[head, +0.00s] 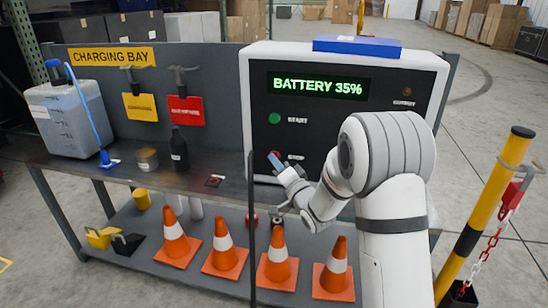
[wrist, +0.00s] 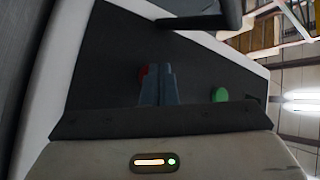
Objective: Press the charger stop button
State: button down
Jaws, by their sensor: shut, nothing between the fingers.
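The charger (head: 345,60) is a white cabinet with a dark panel and a display reading "BATTERY 35%". The green START button (head: 274,118) is on the panel's left, and it also shows in the wrist view (wrist: 220,94). The red stop button (head: 281,155) is below it, mostly hidden behind my gripper (head: 273,158). In the wrist view the red button (wrist: 143,72) shows just left of the shut blue-grey fingertips (wrist: 158,67), partly covered by them. My gripper is empty. I cannot tell whether the fingertips touch the button.
A blue box (head: 357,45) lies on the charger. The bench (head: 130,175) holds a liquid tank (head: 70,115), a dark bottle (head: 179,150) and a tin. Orange cones (head: 225,255) stand on the lower shelf. A dark vertical post (head: 252,230) stands in front. A yellow-black post (head: 490,210) is at right.

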jog(key=shift+s, duration=0.1)
jog(key=shift+s+a+b, duration=0.15)
jog(key=shift+s+b, duration=0.2)
jog(key=shift+s, duration=0.35)
jog(key=s, duration=0.1)
jog(key=s+b, duration=0.1)
jog(key=s, duration=0.1)
jog(key=s+a, duration=0.1)
jog(key=s, duration=0.1)
jog(key=shift+b, duration=0.3)
